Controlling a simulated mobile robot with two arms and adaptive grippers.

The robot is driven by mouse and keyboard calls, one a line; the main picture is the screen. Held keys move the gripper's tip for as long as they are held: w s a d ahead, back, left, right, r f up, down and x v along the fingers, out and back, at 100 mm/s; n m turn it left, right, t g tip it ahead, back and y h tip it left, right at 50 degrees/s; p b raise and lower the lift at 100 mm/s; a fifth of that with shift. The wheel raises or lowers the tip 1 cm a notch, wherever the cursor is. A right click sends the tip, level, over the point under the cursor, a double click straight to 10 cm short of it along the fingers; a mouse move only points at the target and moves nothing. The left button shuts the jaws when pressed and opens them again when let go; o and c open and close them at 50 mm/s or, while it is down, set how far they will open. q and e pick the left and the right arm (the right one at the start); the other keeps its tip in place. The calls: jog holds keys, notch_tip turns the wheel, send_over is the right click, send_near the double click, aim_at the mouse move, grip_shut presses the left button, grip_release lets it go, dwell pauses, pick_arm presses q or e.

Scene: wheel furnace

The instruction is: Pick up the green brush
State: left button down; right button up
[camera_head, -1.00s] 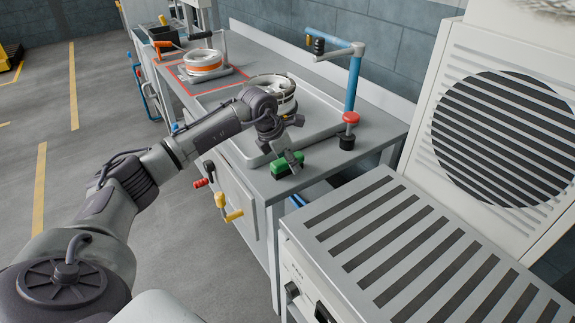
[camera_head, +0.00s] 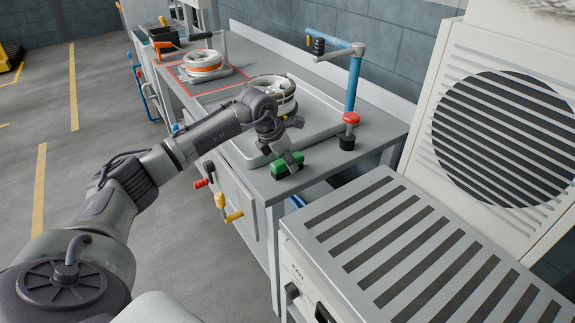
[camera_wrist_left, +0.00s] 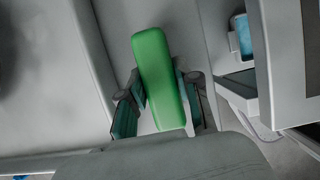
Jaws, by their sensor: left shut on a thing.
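The green brush (camera_head: 288,164) is at the near right corner of the grey workbench (camera_head: 262,184). In the left wrist view the green brush (camera_wrist_left: 159,78) shows as a long rounded green block between the two fingers. My left gripper (camera_head: 292,160) reaches it from above and is shut on it, with one finger on each side (camera_wrist_left: 162,98). I cannot tell whether the brush is clear of the bench top. Its underside is hidden. My right gripper is not in view.
A grey tray (camera_head: 322,108) holding a wheel (camera_head: 272,92) lies behind the brush. A red-topped black stamp-like object (camera_head: 348,131) and a blue post (camera_head: 353,82) stand to the right. A slatted machine (camera_head: 400,250) is in front right. Coloured handles (camera_head: 228,212) stick out of the bench front.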

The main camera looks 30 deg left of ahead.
aim_at(296, 158)
pick_arm(q)
jog(key=shift+r, duration=0.55)
jog(key=r, duration=0.2)
jog(key=d+r, duration=0.1)
jog(key=r, duration=0.1)
jog(key=shift+b, duration=0.3)
jog(key=s+d+r+b, duration=0.1)
jog(key=s+d+r, duration=0.1)
jog(key=d+r, duration=0.4)
jog(key=d, duration=0.4)
jog(key=shift+s+d+r, duration=0.15)
jog(key=shift+s+r, duration=0.05)
jog(key=shift+s, duration=0.2)
